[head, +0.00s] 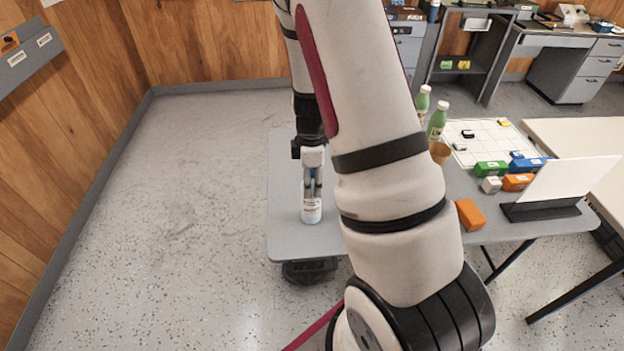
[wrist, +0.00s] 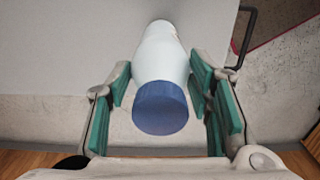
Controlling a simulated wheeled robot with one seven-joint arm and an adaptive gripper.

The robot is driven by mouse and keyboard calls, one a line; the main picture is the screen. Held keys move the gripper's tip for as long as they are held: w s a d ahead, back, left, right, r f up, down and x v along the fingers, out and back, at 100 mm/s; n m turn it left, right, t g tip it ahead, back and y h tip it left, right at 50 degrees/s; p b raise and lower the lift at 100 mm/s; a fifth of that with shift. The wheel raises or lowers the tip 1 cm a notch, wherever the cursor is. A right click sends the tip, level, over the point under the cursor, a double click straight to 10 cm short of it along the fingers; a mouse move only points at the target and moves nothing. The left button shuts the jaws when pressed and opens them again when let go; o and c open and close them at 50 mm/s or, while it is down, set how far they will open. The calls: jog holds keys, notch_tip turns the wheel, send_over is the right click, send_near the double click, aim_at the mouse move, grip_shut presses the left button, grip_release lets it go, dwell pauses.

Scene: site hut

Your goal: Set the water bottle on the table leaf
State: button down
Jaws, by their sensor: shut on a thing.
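The water bottle (head: 312,211) is pale with a printed label and stands upright over the grey table leaf (head: 284,215) at the left end of the table. In the wrist view the bottle (wrist: 160,52) points away from me, with its blue cap (wrist: 160,108) nearest. My gripper (head: 313,182) comes down from above and is shut on the bottle. Its green pads sit on both sides of the bottle in the wrist view (wrist: 161,78). I cannot tell whether the bottle's base touches the leaf. My arm hides part of the table to the right.
The leaf around the bottle is clear. Open floor lies left.

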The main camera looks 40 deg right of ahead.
jog(key=shift+f, duration=0.1)
jog(key=c, duration=0.8)
grip_release()
